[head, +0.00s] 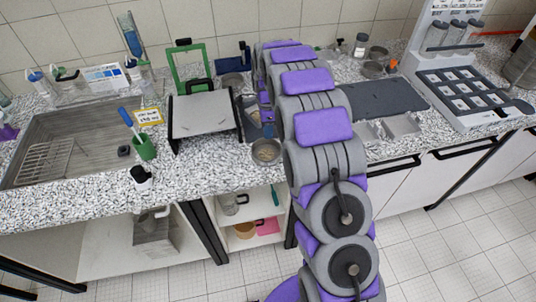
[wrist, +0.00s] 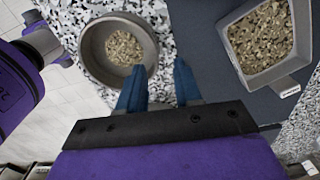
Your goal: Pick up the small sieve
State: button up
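A small round grey vessel with tan grains (wrist: 118,50) sits on the speckled counter in the wrist view. It also shows in the head view (head: 266,150), near the counter's front edge, left of my arm. I cannot tell whether it is the small sieve; no mesh shows. A square grey container with similar grains (wrist: 262,40) lies to the right on a dark surface. My gripper (wrist: 158,88) has two blue fingers, apart with nothing between them. The left finger overlaps the round vessel's lower edge in the picture; I cannot tell whether they touch. My arm hides part of the counter.
A grey-topped stand (head: 200,115) is left of the round vessel. A green cup with a brush (head: 144,148) and a sink (head: 95,125) are farther left. A dark mat (head: 385,97) and a rack of jars (head: 455,40) are to the right. Small round dishes (head: 373,69) stand at the back.

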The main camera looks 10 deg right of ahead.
aim_at(266, 152)
jog(key=f, duration=0.2)
jog(key=a+f+b, duration=0.1)
jog(key=f, duration=0.1)
jog(key=shift+a, duration=0.1)
jog(key=shift+a+f, duration=0.15)
jog(key=shift+a, duration=0.2)
jog(key=shift+d, duration=0.45)
jog(key=shift+c, duration=1.2)
jog(key=shift+d, duration=0.2)
jog(key=c, duration=0.3)
grip_shut()
jog(key=shift+a, duration=0.45)
